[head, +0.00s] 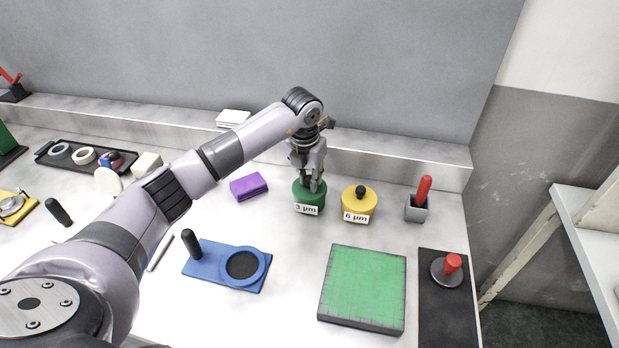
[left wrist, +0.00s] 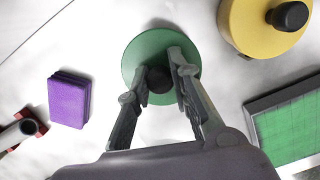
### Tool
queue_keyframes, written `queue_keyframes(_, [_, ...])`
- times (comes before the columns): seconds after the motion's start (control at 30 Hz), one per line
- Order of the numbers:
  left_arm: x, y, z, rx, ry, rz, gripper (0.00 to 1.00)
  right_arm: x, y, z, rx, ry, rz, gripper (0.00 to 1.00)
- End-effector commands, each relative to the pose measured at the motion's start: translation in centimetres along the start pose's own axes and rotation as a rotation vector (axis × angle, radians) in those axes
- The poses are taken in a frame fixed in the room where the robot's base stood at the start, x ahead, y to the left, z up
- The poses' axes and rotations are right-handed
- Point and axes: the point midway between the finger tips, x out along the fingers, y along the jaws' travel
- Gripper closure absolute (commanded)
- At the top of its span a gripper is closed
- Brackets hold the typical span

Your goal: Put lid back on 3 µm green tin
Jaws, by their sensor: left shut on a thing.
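The green tin (head: 308,206) labelled 3 µm stands upright on the bench in the head view. Its green lid (left wrist: 146,55) shows from above in the left wrist view, with a dark knob (left wrist: 158,80) in its middle. The lid lies over the tin's top; I cannot tell if it is fully seated. My left gripper (head: 314,187) points down over the tin and is shut on the knob; it also shows in the left wrist view (left wrist: 165,78). The fingers hide part of the lid. My right gripper is not in view.
A yellow 6 µm tin (head: 359,202) stands close to the right. A purple block (head: 248,186) lies to the left. A green gridded plate (head: 362,287) and a blue board (head: 228,267) lie nearer the front. A grey holder with a red handle (head: 417,207) stands further right.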

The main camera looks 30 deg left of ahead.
Motion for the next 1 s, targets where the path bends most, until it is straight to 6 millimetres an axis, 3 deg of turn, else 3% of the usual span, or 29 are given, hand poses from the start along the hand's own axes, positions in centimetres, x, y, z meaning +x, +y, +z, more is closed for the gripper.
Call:
queue_keyframes(0.17, [0.01,-0.04,-0.01,0.001,0.000,-0.001,1.00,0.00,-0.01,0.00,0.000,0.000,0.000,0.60])
queue_keyframes(0.2, [0.01,-0.04,-0.01,0.001,0.001,-0.001,0.78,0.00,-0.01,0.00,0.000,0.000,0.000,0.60])
queue_keyframes(0.5, [0.01,-0.05,-0.02,0.001,0.001,-0.001,0.58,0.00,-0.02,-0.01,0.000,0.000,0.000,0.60])
queue_keyframes(0.73, [0.02,-0.06,-0.02,0.001,0.001,-0.001,0.57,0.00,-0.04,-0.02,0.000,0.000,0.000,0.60])
queue_keyframes(1.0, [0.02,-0.05,-0.03,0.001,0.001,-0.001,0.39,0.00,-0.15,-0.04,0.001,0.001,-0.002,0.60])
